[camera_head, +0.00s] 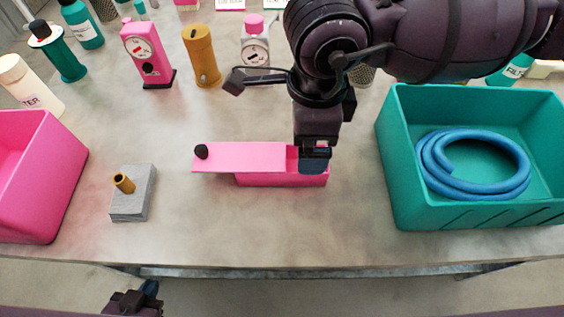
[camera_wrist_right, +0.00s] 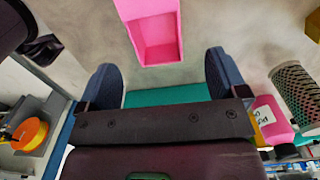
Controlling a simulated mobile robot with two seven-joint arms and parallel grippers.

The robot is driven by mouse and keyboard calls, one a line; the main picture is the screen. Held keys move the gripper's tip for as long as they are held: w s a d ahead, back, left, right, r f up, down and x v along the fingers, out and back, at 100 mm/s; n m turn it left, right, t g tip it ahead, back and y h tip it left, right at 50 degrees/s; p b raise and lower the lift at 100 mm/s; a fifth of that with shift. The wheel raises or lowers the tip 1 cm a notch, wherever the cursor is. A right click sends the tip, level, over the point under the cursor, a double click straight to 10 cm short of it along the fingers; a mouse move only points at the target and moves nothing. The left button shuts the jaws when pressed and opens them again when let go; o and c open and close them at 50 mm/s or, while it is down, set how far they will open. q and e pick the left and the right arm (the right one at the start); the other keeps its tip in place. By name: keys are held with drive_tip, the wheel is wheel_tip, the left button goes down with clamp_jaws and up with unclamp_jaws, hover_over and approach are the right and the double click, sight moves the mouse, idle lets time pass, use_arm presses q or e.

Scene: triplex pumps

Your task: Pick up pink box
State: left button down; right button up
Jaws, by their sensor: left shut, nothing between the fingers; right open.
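The pink box (camera_head: 280,181) sits on the table in the middle of the head view. Its flat pink lid (camera_head: 240,157) with a black knob is slid left, overhanging the box and leaving the right end uncovered. My right gripper (camera_head: 314,163) points down over that end; contact cannot be told. In the right wrist view its two fingers (camera_wrist_right: 160,80) are spread, and the hollow end of the pink box (camera_wrist_right: 157,40) shows ahead of them. My left gripper (camera_head: 148,288) is shut and empty, below the table's front edge at lower left.
A teal crate (camera_head: 395,180) holding a coiled blue hose (camera_head: 470,188) stands at right. A pink bin (camera_head: 65,180) is at left. A grey block (camera_head: 130,208) with a brass peg lies left of the box. Bottles and gauges line the back. The table in front is clear.

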sight(292, 177)
drive_tip(key=shift+s+a+f, duration=0.1)
drive_tip(key=shift+f, duration=1.6)
drive_tip(key=shift+s+a+f, duration=0.1)
drive_tip(key=shift+f, duration=1.6)
drive_tip(key=c, duration=1.1)
